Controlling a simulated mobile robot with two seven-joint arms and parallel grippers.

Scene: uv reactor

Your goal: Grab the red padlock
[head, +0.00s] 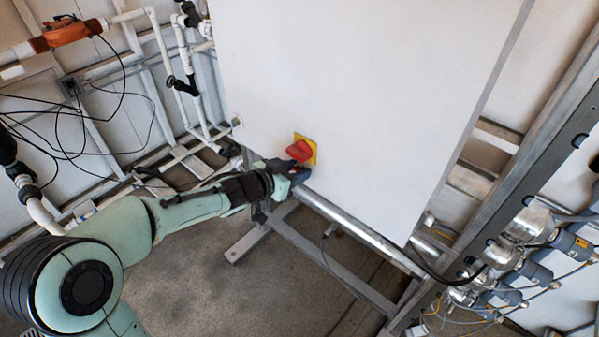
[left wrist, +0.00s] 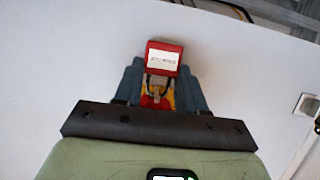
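The red padlock (left wrist: 163,57) has a white label and a metal shackle. In the left wrist view it hangs at a red and yellow switch, close to the tips of my left gripper (left wrist: 160,75). Its blue-grey fingers are apart, one on each side of the shackle; I cannot tell whether they touch the padlock. In the head view my left gripper (head: 294,172) is at the panel's lower edge, just below the red switch knob (head: 299,150) on its yellow plate (head: 312,158). The padlock cannot be made out clearly there. My right gripper is not in view.
The large white panel (head: 350,80) stands on a metal frame (head: 340,260). Pipes and loose black cables (head: 60,130) are at the left. Metal cylinders (head: 525,225) with hoses stand at the right. The floor (head: 210,290) below my left arm is open.

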